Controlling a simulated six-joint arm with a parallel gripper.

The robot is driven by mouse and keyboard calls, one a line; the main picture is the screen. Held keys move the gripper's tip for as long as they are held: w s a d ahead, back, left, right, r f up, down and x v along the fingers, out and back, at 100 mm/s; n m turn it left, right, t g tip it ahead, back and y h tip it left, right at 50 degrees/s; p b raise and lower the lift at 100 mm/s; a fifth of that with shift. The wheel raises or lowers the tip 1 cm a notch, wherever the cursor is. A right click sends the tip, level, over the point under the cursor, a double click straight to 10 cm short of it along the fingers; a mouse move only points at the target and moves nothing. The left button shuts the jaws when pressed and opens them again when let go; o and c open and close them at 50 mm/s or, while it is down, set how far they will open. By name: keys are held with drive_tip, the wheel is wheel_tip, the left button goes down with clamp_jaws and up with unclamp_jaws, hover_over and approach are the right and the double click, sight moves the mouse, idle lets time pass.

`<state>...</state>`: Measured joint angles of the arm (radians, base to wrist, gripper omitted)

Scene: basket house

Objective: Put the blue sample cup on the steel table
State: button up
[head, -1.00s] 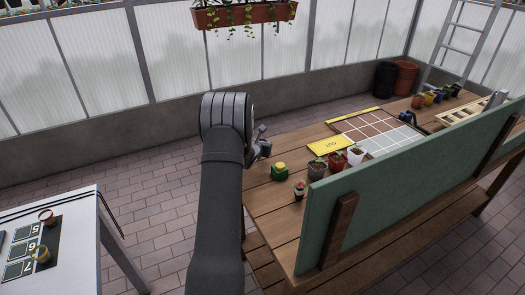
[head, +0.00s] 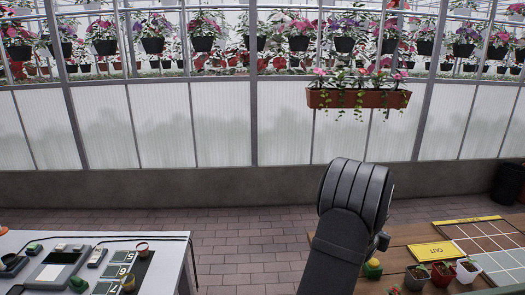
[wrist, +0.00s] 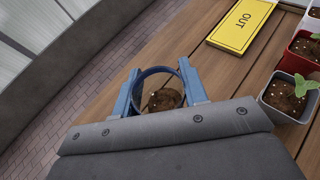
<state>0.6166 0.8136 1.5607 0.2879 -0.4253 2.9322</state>
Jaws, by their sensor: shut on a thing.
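The blue sample cup (wrist: 141,80) is in the wrist view, with brown soil inside it. My gripper (wrist: 160,88) is shut on it, a finger at each side, and holds it over the wooden bench. In the head view my arm hides the cup and most of the gripper. A pale grey table (head: 60,243), which looks like the steel table, stands at the lower left, apart from the bench. A red cup (head: 142,250) and a yellow cup (head: 128,283) are on its numbered dark mat.
The wooden bench (head: 400,236) holds a yellow OUT sign (head: 432,255) and several potted seedlings. A scale-like device (head: 57,270) takes up the pale table's middle. A planter (head: 358,98) hangs on the wall. Open paved floor (head: 245,240) lies between the tables.

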drive_tip(key=w+a+r+n+t+y, duration=0.1)
drive_tip(key=w+a, duration=0.1)
drive_tip(key=a, duration=1.1)
drive_tip(key=w+a+r+n+t+y, duration=0.1)
drive_tip(key=w+a+n+y, duration=0.1)
drive_tip(key=a, duration=1.1)
drive_tip(key=s+a+n+y, duration=0.1)
drive_tip(key=s+a, duration=0.2)
drive_tip(key=a, duration=0.6)
drive_tip(key=s+a+n+y, duration=0.1)
drive_tip(key=s+a, duration=0.1)
drive_tip(key=a, duration=0.7)
drive_tip(key=shift+s+r+t, duration=0.3)
drive_tip(key=shift+s+t, duration=0.1)
drive_tip(key=shift+a, duration=0.1)
drive_tip(key=n+y, duration=0.8)
drive_tip(key=y, duration=0.1)
hover_over(154, 269)
wheel_tip(154, 269, down, 6)
drive_tip(key=shift+y, duration=0.3)
drive_tip(key=shift+f, duration=3.8)
